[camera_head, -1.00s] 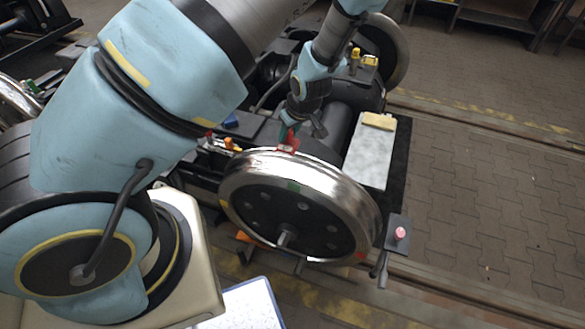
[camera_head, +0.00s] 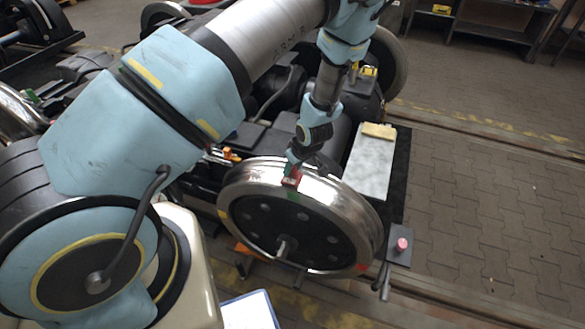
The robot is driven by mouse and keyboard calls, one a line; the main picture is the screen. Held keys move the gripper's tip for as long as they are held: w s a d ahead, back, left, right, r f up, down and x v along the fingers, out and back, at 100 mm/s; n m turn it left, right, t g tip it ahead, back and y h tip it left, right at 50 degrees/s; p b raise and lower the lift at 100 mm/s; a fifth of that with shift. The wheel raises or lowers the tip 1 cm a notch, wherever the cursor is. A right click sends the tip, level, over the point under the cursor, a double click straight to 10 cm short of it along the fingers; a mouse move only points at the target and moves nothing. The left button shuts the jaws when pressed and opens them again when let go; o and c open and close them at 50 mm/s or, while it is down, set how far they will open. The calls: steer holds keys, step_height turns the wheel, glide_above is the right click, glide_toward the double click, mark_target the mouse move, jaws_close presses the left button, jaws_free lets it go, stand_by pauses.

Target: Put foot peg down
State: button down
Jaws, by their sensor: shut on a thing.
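My gripper (camera_head: 293,168) is at the top rim of the large steel wheel (camera_head: 345,199), in the middle of the head view. The fingers are small here and partly hidden by the wrist.
The bogie frame lies behind the wheel. A pale plate with a yellow block (camera_head: 379,131) lies to the right. A bracket with a pink knob (camera_head: 402,244) stands at lower right. A white sheet (camera_head: 250,311) lies below. Paved floor (camera_head: 480,200) is clear at right.

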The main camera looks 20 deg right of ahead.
steer(key=c, duration=0.9)
jaws_free()
steer(key=shift+f, duration=0.1)
steer(key=shift+o, duration=0.2)
steer(key=p+v, duration=0.3)
steer(key=v, duration=0.9)
steer(key=shift+s+p, duration=0.15)
steer(key=shift+p, duration=0.15)
steer(key=a+r+m+g, duration=0.1)
steer(key=a+r+m, duration=0.1)
steer(key=a+r, duration=1)
steer(key=a+r+m+g+h, duration=0.1)
steer(key=a+r, duration=1.1)
steer(key=a, duration=0.7)
steer(key=shift+w+m+g, duration=0.25)
steer(key=shift+m+g, duration=0.05)
steer(key=shift+m, duration=0.1)
